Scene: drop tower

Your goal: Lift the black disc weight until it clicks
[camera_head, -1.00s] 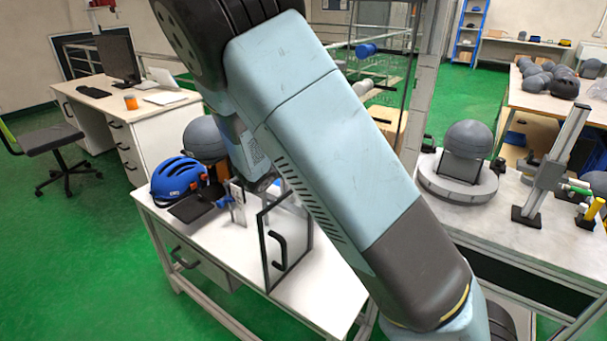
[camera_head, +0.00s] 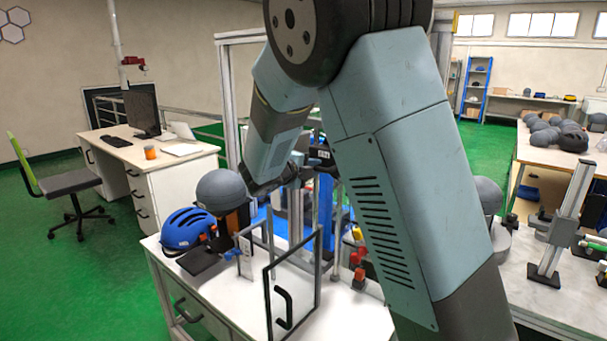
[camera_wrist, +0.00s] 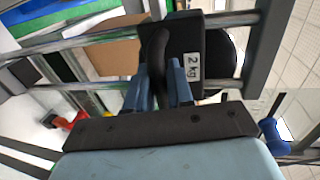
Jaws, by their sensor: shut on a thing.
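In the wrist view my gripper (camera_wrist: 165,85) has its two blue-grey fingers closed around a curved black handle (camera_wrist: 157,50). The handle is on a black block with a white "2 kg" label (camera_wrist: 194,67). A rounded dark disc shape (camera_wrist: 222,52) shows behind the block; I take this assembly for the black disc weight. In the head view my gripper (camera_head: 308,163) is at the tower, and the dark weight (camera_head: 322,150) is small beside it. My arm hides part of the tower. I cannot tell whether the weight touches anything above it.
Metal rails (camera_wrist: 90,38) run close by the weight. A grey dome headform (camera_head: 221,190) and a blue helmet (camera_head: 187,229) stand on the white bench (camera_head: 235,308). A framed door with a black handle (camera_head: 284,307) stands upright at the bench front.

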